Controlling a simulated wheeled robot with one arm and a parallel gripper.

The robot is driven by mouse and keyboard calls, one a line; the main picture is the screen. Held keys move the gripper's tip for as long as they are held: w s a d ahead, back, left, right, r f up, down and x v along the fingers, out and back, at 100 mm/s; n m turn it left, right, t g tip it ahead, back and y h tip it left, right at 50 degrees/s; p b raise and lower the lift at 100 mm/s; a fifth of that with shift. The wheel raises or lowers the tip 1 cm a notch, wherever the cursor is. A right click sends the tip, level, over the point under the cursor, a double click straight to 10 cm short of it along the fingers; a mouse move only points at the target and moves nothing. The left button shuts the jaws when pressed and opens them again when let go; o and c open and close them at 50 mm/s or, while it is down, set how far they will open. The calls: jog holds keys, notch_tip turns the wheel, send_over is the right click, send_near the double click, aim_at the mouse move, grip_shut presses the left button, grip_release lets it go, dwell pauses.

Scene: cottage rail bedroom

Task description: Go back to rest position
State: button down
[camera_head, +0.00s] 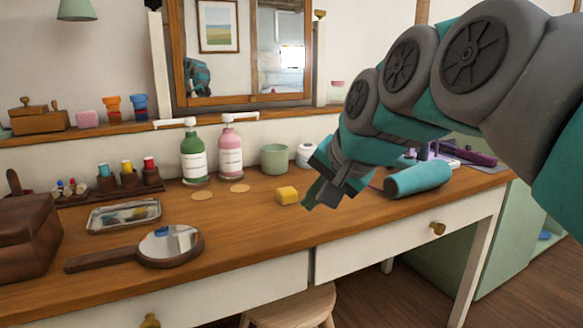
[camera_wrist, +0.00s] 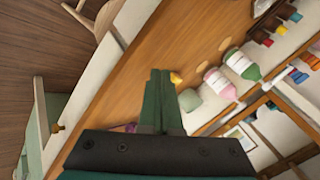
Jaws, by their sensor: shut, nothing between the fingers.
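My gripper (camera_head: 318,196) reaches in from the right in the head view and hangs over the right part of the wooden dressing table (camera_head: 245,225). In the wrist view my gripper (camera_wrist: 159,75) has its two fingers together with nothing between them. A small yellow block (camera_head: 287,195) lies on the table just left of the fingers, apart from them in the head view. It also shows beside the fingertips in the wrist view (camera_wrist: 176,78). Part of the tabletop behind my arm is hidden.
A green bottle (camera_head: 194,158), a pink bottle (camera_head: 230,152) and a green cup (camera_head: 275,158) stand at the back. A hand mirror (camera_head: 170,245) and a tray (camera_head: 124,215) lie at left. A teal roll (camera_head: 418,180) lies below my arm. A stool (camera_head: 290,308) stands in front.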

jog(key=s+d+f+n+g+h, duration=0.1)
jog(key=s+d+f+n+g, duration=0.1)
jog(key=s+f, duration=0.7)
jog(key=s+d+f+n+g+h, duration=0.1)
jog(key=s+d+f+g, duration=0.2)
jog(key=s+f, duration=0.6)
jog(key=s+d+f+n+g+h, duration=0.2)
jog(key=s+d+f, duration=0.4)
jog(key=s+f, duration=0.3)
jog(key=shift+s+d+f+n+g+p, duration=0.25)
jog(key=shift+f+n+g+p, duration=0.15)
jog(key=shift+g, duration=0.4)
